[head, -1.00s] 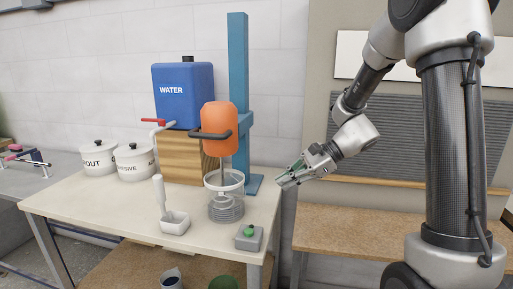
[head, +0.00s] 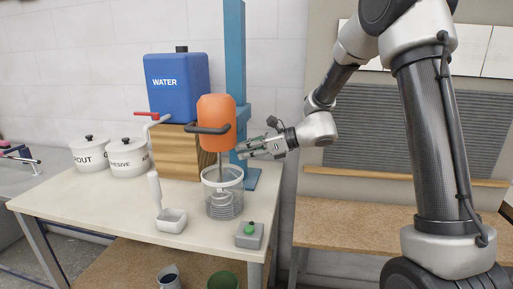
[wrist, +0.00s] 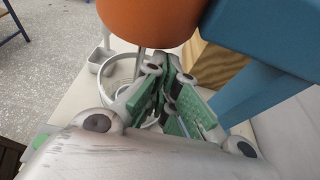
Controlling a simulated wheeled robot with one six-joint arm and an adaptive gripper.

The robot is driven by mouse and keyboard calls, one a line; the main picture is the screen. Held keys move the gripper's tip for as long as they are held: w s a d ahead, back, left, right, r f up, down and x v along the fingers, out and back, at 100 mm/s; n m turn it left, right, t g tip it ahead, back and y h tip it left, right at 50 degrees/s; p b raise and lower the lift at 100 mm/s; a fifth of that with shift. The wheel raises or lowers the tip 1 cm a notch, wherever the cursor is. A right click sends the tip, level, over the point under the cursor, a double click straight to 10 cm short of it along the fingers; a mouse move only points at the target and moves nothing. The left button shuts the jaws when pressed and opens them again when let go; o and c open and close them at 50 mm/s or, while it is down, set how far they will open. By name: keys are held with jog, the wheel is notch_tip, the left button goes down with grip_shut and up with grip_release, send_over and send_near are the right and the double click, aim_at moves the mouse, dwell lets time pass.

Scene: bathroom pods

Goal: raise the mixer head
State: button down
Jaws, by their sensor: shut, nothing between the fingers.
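The orange mixer head (head: 216,121) with a dark handle (head: 207,130) hangs on a blue column (head: 235,70). Its shaft and whisk go down into a clear bucket (head: 222,197) on the table. My gripper (head: 241,151) is shut and empty, just right of the lower part of the mixer head and above the bucket rim. In the wrist view the fingers (wrist: 165,75) point toward the space under the mixer head (wrist: 150,18), beside the shaft (wrist: 142,65). I cannot tell whether they touch it.
A blue water tank (head: 180,85) stands on a wooden block (head: 178,153) behind. A white scoop (head: 172,220), a grey box with a green button (head: 249,235) and two white pots (head: 128,160) are on the table (head: 105,205).

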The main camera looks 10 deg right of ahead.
jog(key=shift+w+a+f, duration=0.15)
jog(key=shift+a, duration=0.25)
notch_tip(320, 180, up, 20)
jog(key=shift+f, duration=0.15)
dwell(0.4)
